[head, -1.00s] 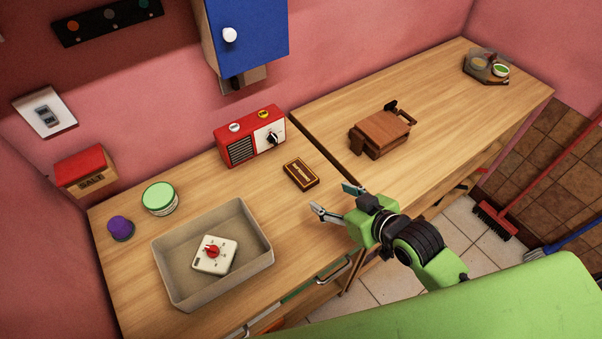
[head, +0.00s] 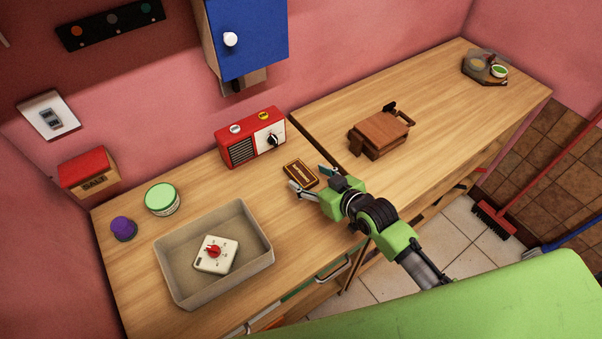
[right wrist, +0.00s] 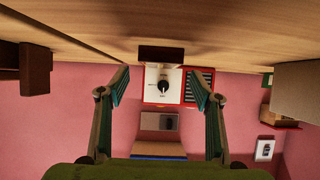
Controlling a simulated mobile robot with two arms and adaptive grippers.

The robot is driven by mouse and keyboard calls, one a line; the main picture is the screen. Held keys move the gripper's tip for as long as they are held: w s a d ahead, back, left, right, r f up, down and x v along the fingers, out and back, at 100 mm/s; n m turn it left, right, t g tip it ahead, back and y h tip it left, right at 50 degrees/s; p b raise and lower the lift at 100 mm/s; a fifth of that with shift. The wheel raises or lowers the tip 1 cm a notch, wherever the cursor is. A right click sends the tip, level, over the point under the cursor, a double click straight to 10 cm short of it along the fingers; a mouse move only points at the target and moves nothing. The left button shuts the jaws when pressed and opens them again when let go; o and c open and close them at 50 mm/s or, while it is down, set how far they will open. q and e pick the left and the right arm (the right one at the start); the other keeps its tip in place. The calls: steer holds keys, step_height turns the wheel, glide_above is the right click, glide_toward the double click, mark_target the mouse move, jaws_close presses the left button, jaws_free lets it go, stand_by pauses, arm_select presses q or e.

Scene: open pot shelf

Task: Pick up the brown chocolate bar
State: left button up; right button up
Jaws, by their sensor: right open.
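The brown chocolate bar (head: 300,173), dark with gold edging and lettering, lies flat on the wooden counter in front of the red radio. It also shows in the right wrist view (right wrist: 160,53) as a dark block between and beyond the fingertips. My right gripper (head: 308,180) is open and empty, its fingertips at the near side of the bar, one toward each end. In the right wrist view the two fingers (right wrist: 160,78) are spread wide, and the counter appears at the top. My left gripper is not in view.
The red radio (head: 251,137) stands behind the bar. A brown wooden object (head: 380,134) is at right. Counter around the bar is clear.

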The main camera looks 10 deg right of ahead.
mark_target(300, 171)
steer(key=x, duration=0.4)
steer(key=shift+f+p, duration=0.1)
steer(key=shift+p, duration=0.2)
steer(key=shift+s, duration=0.1)
steer(key=c, duration=1.3)
steer(key=shift+o, duration=0.2)
steer(key=shift+r, duration=0.2)
